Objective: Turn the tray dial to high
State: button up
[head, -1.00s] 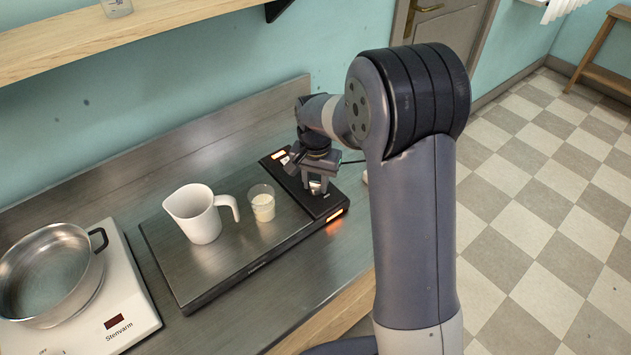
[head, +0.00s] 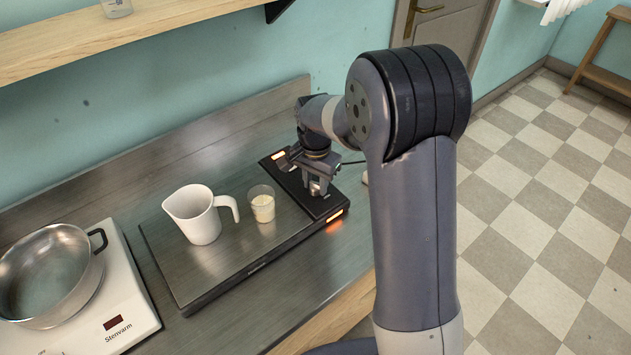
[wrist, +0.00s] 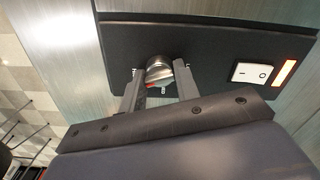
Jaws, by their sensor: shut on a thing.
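The warming tray (head: 215,268) is a flat metal-topped plate on the counter, with a black control strip at its right end. The tray dial (wrist: 158,68) is a small round silver knob on that strip, seen in the wrist view. My gripper (wrist: 160,84) is shut on the dial, one finger on each side. The dial's setting cannot be read.
A white jug (head: 197,218) and a small glass with pale contents (head: 262,207) stand on the tray. A rocker switch (wrist: 252,73) sits beside a lit orange lamp (wrist: 284,72). A steel pan (head: 48,270) rests on a white hotplate (head: 130,300) at left.

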aim_at(316, 183)
jog(key=o, duration=1)
jog(key=shift+c, duration=0.2)
notch_tip(316, 183, up, 11)
jog(key=shift+f, duration=0.2)
notch_tip(316, 183, down, 11)
jog(key=shift+r, duration=0.1)
jog(key=shift+n, duration=0.3)
jog(key=shift+r, duration=0.1)
